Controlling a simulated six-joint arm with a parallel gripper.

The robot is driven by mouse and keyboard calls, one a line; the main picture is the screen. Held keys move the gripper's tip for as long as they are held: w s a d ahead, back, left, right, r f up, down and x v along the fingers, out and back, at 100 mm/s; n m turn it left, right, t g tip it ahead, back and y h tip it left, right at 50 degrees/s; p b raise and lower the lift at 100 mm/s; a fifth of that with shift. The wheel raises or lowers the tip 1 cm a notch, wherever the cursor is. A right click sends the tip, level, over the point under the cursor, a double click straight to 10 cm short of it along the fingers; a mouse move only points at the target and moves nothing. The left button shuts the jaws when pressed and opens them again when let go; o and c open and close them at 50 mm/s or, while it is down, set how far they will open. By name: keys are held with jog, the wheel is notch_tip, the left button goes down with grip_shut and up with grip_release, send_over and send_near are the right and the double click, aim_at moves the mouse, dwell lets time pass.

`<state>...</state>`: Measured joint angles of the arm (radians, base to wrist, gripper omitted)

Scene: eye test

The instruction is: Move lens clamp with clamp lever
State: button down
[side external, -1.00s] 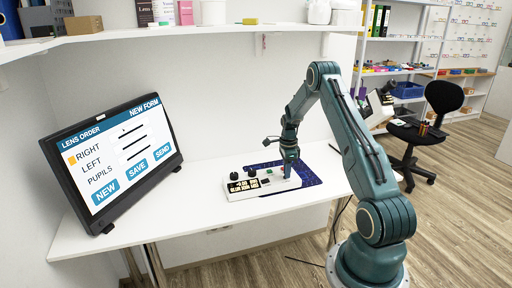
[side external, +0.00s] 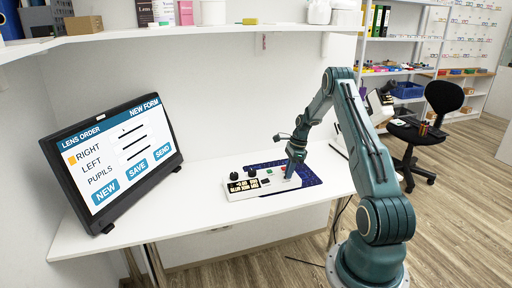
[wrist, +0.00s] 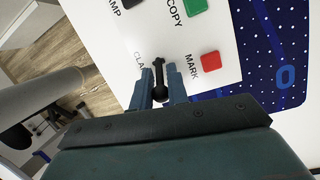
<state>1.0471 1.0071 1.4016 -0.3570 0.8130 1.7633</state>
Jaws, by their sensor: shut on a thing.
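The clamp lever (wrist: 158,76) is a small black lever with a rounded end, on a white control panel (wrist: 105,50) beside a partly hidden label reading "CLA". My gripper (wrist: 160,74) has its two blue fingers on either side of the lever and is shut on it. In the side external view my gripper (side external: 290,174) reaches down to the right part of the panel (side external: 272,187), and the lever cannot be made out there. The lens clamp itself cannot be told apart in either view.
A red button (wrist: 210,62) marked MARK and a green button (wrist: 194,6) marked COPY sit close to the fingers. Black knobs (side external: 234,176) and a lit display (side external: 243,185) are on the panel's left. A dark blue mat (side external: 311,178) lies beneath. A monitor (side external: 115,155) stands left.

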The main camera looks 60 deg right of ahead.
jog(key=c, duration=1.5)
grip_release()
jog(key=shift+r, duration=0.1)
jog(key=v, duration=1.1)
jog(key=shift+d+r, duration=0.15)
jog(key=shift+r, duration=0.2)
